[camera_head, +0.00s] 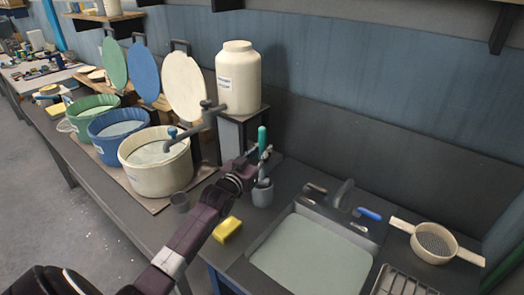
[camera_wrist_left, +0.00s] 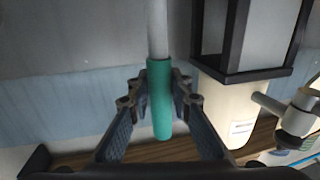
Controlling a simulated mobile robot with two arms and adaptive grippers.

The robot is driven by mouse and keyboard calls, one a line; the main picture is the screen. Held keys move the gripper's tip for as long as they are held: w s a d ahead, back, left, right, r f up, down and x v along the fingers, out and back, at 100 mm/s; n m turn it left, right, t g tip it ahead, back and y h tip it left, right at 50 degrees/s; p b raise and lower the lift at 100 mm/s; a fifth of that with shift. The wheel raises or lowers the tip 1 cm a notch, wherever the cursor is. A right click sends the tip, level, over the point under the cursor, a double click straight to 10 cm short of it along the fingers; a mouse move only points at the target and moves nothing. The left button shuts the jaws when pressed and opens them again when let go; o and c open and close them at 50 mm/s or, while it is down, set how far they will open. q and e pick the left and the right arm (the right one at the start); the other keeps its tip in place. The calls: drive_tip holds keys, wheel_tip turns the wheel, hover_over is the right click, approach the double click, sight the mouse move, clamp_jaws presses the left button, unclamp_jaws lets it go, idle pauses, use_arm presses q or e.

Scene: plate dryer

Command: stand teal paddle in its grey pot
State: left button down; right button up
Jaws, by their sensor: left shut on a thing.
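The teal paddle (camera_head: 262,139) is upright in the head view, teal handle at the top. My left gripper (camera_head: 262,157) is shut on it just below the visible top of the handle. In the left wrist view the teal handle (camera_wrist_left: 160,105) lies between the two fingers of the gripper (camera_wrist_left: 160,82), with a grey shaft beyond it. The grey pot (camera_head: 262,195) stands on the counter directly below the gripper. Grey parts show at its mouth; I cannot tell whether the paddle's lower end is inside or just over it. My right gripper is not in view.
A yellow sponge (camera_head: 227,229) and a small dark grey cup (camera_head: 180,202) lie near the counter's front. The sink (camera_head: 310,255) is right of the pot. A cream tub (camera_head: 157,170) and tap (camera_head: 205,122) stand left; a white jar (camera_head: 238,78) stands behind on a stand.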

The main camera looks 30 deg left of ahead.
use_arm(q)
drive_tip(key=shift+f, duration=0.25)
drive_tip(key=shift+f, duration=0.15)
drive_tip(key=c, duration=1.8)
unclamp_jaws()
drive_tip(key=shift+o, duration=0.2)
drive_tip(key=shift+s+d, duration=0.1)
drive_tip(key=shift+s, duration=0.3)
drive_tip(key=s+d+b, duration=0.1)
drive_tip(key=s+b, duration=0.1)
drive_tip(key=s, duration=0.9)
drive_tip(key=shift+r, duration=0.25)
